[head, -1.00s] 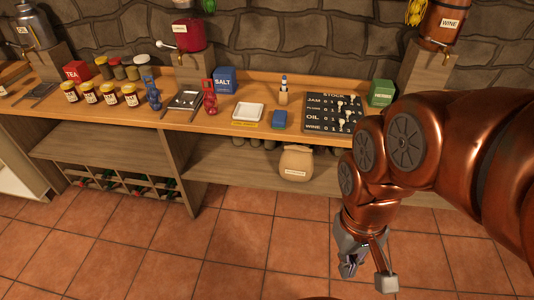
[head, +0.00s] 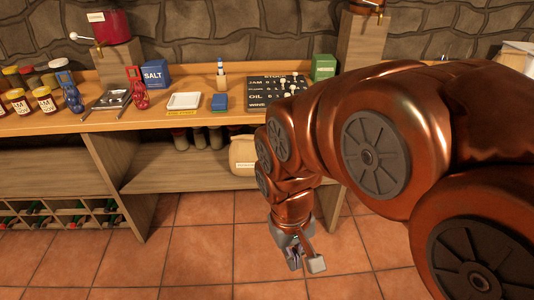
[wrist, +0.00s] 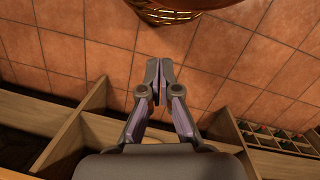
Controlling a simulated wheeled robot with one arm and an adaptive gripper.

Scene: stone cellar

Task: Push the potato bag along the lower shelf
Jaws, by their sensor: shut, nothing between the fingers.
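The potato bag (head: 243,156) is a tan sack with a small white label. It sits on the lower shelf (head: 170,173) under the counter, and my arm hides its right side in the head view. My gripper (head: 296,262) hangs over the tiled floor in front of the shelf, lower in the picture than the bag and apart from it. In the wrist view my gripper (wrist: 158,68) has its fingertips together with nothing between them.
Several dark jars (head: 200,136) stand on the lower shelf left of the bag. An upright panel (head: 118,170) closes the shelf bay at left, beside a bottle rack (head: 60,212). The counter (head: 150,115) above carries a salt box, a tray and a stock board.

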